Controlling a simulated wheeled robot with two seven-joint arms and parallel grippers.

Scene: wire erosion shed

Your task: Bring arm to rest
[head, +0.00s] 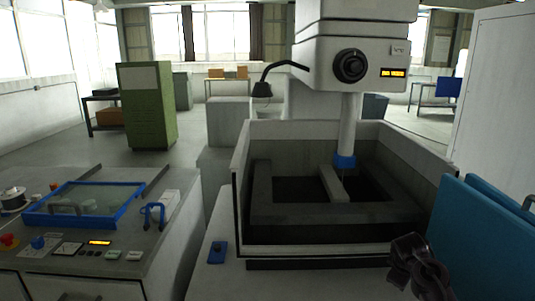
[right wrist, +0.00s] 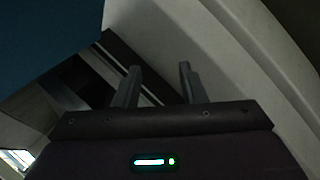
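My right gripper (head: 418,268) shows dark at the lower right in the head view. It is just in front of the right front corner of the machine's open tank (head: 300,250), beside the blue panels (head: 485,240). In the right wrist view its two fingers (right wrist: 160,70) stand apart with nothing between them. A pale curved surface and a dark-edged opening lie beyond the fingers. I cannot tell whether the gripper touches anything. My left gripper is not clearly visible in either view.
A machine head (head: 355,60) with a blue-tipped column stands over the tank. At left, a bench (head: 180,235) carries a blue-framed glass panel (head: 85,203), a blue clamp (head: 153,212) and buttons. A green cabinet (head: 147,105) stands behind. Open floor lies at the back left.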

